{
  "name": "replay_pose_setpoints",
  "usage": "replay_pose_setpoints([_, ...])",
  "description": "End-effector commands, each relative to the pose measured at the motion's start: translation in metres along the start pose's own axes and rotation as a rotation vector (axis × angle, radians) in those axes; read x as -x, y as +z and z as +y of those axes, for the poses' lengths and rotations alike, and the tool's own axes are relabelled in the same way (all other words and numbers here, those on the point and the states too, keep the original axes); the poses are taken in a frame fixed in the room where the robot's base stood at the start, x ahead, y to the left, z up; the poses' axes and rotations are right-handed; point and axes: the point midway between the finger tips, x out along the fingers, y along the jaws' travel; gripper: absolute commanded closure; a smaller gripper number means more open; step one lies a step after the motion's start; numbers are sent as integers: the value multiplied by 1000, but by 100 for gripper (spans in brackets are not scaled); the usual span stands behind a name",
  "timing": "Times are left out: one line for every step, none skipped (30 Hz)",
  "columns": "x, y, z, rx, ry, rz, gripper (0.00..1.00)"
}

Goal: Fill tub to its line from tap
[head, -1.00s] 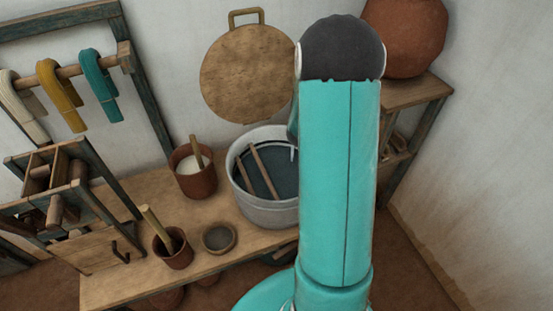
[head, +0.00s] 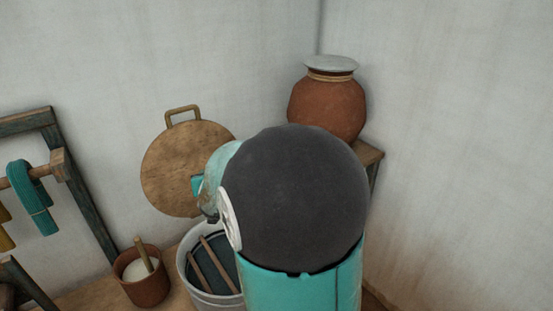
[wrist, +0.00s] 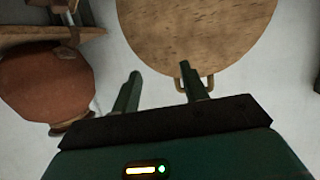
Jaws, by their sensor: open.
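The grey metal tub (head: 188,282) stands on the bench at the bottom of the head view, partly hidden by my arm. It holds dark liquid and two sticks lean in it; I cannot make out a fill line. A round clay pot (head: 328,105) with a grey lid stands on the wooden stand at the back right. In the wrist view, which is upside down, the pot (wrist: 45,85) is at left, with a small tan fitting (wrist: 68,52) low on it that may be the tap. My gripper (wrist: 161,88) is open and empty, its fingers pointing towards the wall.
A round wooden board (head: 180,165) with a handle hangs on the wall behind the tub; it fills the top of the wrist view. A brown pot (head: 142,285) with white contents and a stick stands left of the tub. A rack with teal yarn (head: 35,195) is at far left.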

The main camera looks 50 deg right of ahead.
Motion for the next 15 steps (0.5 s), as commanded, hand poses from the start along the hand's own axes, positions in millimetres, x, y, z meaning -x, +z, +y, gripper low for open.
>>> replay_pose_setpoints([19,-6,-20,7,-59,-29,56])
replay_pose_setpoints([29,-7,-30,10,-92,-54,56])
replay_pose_setpoints([43,-8,-42,18,-133,-86,56])
replay_pose_setpoints([54,-7,-51,24,-163,-112,56])
replay_pose_setpoints([66,-7,-59,32,-191,-137,56])
replay_pose_setpoints([81,-6,-69,43,-227,-171,56])
replay_pose_setpoints([93,-4,-76,52,-252,-197,56])
replay_pose_setpoints([105,-2,-82,61,-275,-223,56])
replay_pose_setpoints([120,0,-88,75,-302,-255,56])
replay_pose_setpoints([130,3,-92,83,-319,-279,56])
replay_pose_setpoints([139,5,-95,92,-332,-300,56])
replay_pose_setpoints([150,8,-98,103,-349,-325,56])
replay_pose_setpoints([157,10,-100,109,-359,-342,56])
replay_pose_setpoints([164,12,-101,115,-368,-359,56])
replay_pose_setpoints([173,15,-103,125,-380,-379,56])
